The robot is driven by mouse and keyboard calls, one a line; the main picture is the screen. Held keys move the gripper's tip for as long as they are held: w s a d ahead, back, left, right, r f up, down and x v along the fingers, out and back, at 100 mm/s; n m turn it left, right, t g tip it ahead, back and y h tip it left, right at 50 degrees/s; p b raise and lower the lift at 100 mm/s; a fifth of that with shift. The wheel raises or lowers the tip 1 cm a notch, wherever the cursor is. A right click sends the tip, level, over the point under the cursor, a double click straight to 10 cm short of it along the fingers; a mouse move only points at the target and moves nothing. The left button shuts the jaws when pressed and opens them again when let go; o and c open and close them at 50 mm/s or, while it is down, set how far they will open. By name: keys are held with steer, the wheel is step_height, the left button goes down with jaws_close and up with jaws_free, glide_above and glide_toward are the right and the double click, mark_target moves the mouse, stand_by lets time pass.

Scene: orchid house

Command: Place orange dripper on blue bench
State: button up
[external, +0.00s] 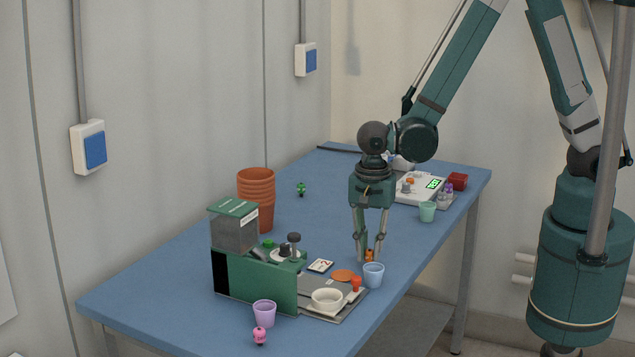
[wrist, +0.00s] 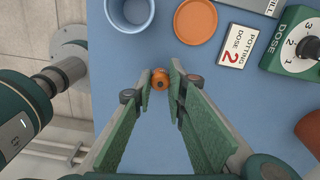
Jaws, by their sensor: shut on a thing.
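The orange dripper (external: 369,255) is small and sits between the fingertips of my gripper (external: 370,251). The wrist view also shows the dripper (wrist: 160,79), with a green finger on each side. My gripper is shut on it and points down. The blue bench (external: 170,276) is a long table under it. The dripper is low over the bench, close behind the light blue cup (external: 373,276); I cannot tell whether it touches the bench top. The fingers hide part of the dripper.
An orange saucer (external: 343,275), a dose card (external: 320,265) and a green machine (external: 255,283) stand nearby. A white bowl (external: 327,299) and a red dripper (external: 356,284) are in front. Terracotta pots (external: 256,187) stand at the back. Bare bench lies behind my gripper.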

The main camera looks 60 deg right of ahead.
mark_target(368, 248)
steer(key=shift+f, duration=0.2)
steer(key=o, duration=0.7)
steer(key=shift+r, duration=0.25)
steer(key=shift+r+p, duration=0.75)
steer(key=shift+r, duration=5.2)
steer(key=shift+d+r, duration=0.1)
